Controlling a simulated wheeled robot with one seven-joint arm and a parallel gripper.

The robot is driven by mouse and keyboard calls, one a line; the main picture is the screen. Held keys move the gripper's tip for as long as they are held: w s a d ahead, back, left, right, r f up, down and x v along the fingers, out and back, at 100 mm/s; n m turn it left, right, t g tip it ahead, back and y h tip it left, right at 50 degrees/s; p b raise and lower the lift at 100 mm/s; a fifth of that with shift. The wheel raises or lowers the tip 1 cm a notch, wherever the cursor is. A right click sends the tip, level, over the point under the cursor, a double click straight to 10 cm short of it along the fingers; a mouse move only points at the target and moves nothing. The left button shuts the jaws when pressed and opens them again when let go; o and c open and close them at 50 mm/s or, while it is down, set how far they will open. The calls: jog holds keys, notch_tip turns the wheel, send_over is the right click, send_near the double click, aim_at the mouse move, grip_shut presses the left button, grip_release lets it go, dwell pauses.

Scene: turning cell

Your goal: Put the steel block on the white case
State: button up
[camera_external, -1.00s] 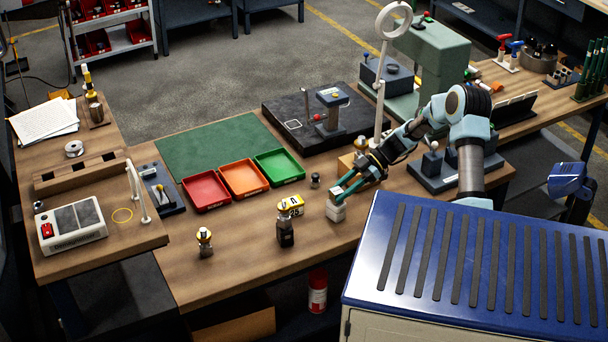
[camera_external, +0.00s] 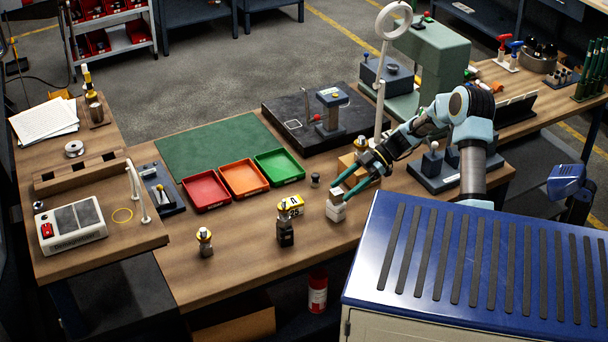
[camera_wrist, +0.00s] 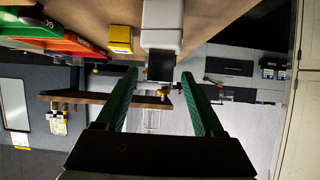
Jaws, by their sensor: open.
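The white case (camera_external: 336,213) stands on the wooden bench near its front edge. The small steel block (camera_external: 336,196) sits on top of the case and looks upright. In the wrist view the block (camera_wrist: 160,66) is a dark square face against the pale case (camera_wrist: 161,38), with the picture upside down. My gripper (camera_external: 341,189) is open, its green fingers spread on either side of the block. In the wrist view the fingertips (camera_wrist: 159,74) stand apart with gaps to the block on both sides. Any contact under the block is too small to see.
Red (camera_external: 205,190), orange (camera_external: 243,178) and green (camera_external: 279,167) trays lie behind. A ring lamp post (camera_external: 380,105) rises behind my arm. The blue-topped cabinet (camera_external: 480,260) is close at right.

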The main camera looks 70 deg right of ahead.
jog(key=b+v, duration=0.2)
jog(key=v, duration=0.8)
jog(key=w+a+r+g+h+p, duration=0.2)
jog(key=a+g+h+p, duration=0.1)
jog(key=a, duration=0.3)
jog(key=w+a+r+g+h+p, duration=0.1)
jog(key=w+a+g+h+p, duration=0.15)
jog(key=a, duration=0.35)
jog(key=s+a+f+m+g+h+b, duration=0.1)
jog(key=s+a+f+m+b, duration=0.2)
jog(key=a, duration=0.5)
jog(key=s+a+f+m+h+b, duration=0.1)
jog(key=a+f+m, duration=0.35)
jog(key=a, duration=0.35)
jog(key=s+a+f+m+g+h+b, duration=0.1)
jog(key=s+a+f+m+b, duration=0.15)
jog(key=a+f, duration=0.45)
notch_tip(320, 180, up, 15)
jog(key=a+p, duration=0.1)
jog(key=p, duration=1.2)
jog(key=shift+w+a, duration=0.35)
jog(key=shift+a, duration=0.05)
